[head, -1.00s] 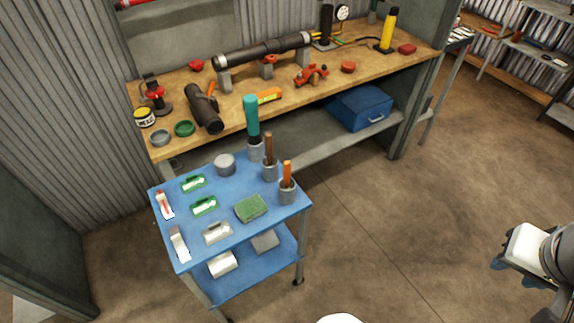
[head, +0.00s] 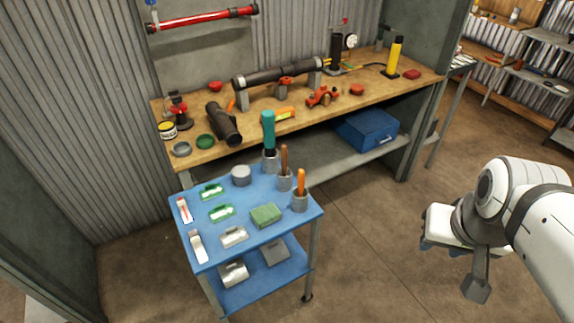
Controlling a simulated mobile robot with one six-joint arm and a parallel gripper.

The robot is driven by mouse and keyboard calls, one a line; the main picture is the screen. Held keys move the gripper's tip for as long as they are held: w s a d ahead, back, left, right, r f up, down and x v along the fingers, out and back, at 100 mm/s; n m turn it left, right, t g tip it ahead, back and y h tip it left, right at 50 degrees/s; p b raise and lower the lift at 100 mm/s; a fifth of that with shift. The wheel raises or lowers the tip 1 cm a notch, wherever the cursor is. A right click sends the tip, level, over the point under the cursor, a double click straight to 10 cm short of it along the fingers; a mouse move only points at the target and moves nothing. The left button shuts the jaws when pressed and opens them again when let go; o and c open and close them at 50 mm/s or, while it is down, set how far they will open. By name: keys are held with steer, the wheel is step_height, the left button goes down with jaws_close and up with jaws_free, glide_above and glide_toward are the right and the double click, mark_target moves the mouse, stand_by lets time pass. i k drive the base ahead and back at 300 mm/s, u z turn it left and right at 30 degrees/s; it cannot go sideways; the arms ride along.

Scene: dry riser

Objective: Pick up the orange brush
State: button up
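The orange brush (head: 301,182) stands handle-up in a grey cup (head: 300,203) at the right corner of the blue cart's top (head: 257,246). Its lower end is hidden in the cup. A brown-handled tool (head: 284,160) and a teal-handled tool (head: 268,130) stand in similar cups behind it. My gripper (head: 432,230) is at the right, well apart from the cart and the brush. Its fingers are not clear enough to tell whether they are open.
A green sponge (head: 265,216) lies in front of the cups. Several small packets and a grey tin (head: 241,175) share the cart top. Behind stands a wooden workbench (head: 275,128) with pipes and tools; a blue toolbox (head: 367,130) sits below. Floor right of the cart is clear.

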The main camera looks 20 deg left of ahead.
mark_target(300, 178)
steer(key=u, duration=0.8)
steer(key=i, duration=0.5)
steer(key=u, duration=0.15)
